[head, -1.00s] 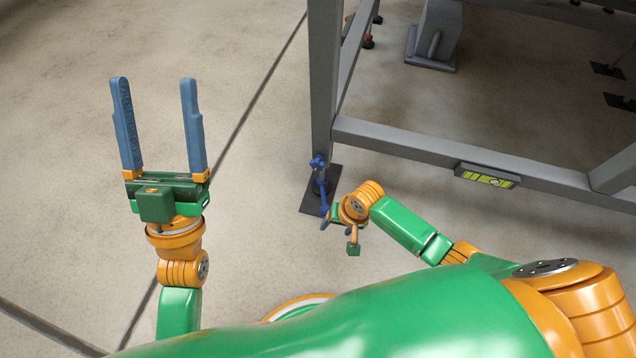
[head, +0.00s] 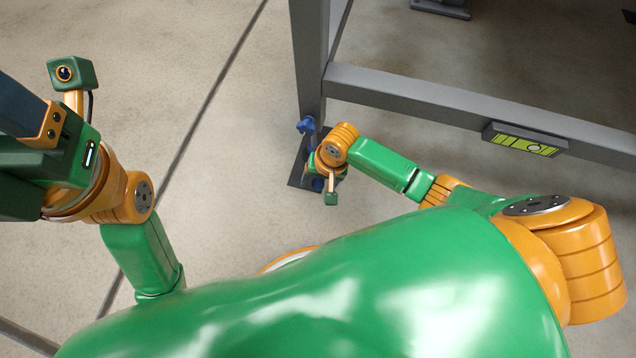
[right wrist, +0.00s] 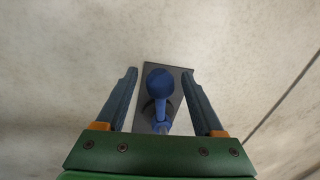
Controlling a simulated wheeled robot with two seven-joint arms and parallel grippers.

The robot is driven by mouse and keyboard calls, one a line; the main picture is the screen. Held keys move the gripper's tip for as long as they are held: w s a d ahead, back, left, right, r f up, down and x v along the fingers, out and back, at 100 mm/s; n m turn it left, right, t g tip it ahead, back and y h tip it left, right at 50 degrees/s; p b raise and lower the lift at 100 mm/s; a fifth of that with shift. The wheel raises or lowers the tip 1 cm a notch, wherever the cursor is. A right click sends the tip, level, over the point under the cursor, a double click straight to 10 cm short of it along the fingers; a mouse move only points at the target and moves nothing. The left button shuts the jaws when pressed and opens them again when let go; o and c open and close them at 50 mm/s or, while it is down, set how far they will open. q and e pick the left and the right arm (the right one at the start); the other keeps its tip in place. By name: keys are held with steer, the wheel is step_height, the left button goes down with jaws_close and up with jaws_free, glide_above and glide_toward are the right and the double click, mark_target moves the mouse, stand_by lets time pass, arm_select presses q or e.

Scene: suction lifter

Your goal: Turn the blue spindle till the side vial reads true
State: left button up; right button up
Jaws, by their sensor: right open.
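The blue spindle (head: 306,125) stands at the foot of the grey frame's near leg. In the right wrist view its round blue knob and arm (right wrist: 160,84) lie between the fingers of my right gripper (right wrist: 160,76). That gripper is open, with a gap visible on each side of the knob. In the head view my right wrist hides much of the spindle. The side vial (head: 526,141), yellow-green in a dark housing, sits on the frame's lower beam. Its bubble appears slightly right of the middle. My left gripper (head: 22,108) is cut off by the left edge, its fingertips out of view.
The grey frame's leg (head: 309,60) and lower beam (head: 430,97) stand close beyond my right arm. A dark foot plate (head: 298,172) lies on the floor under the spindle; it also shows in the right wrist view (right wrist: 181,76). The concrete floor at left is clear.

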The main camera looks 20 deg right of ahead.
jaws_close()
stand_by(1.4)
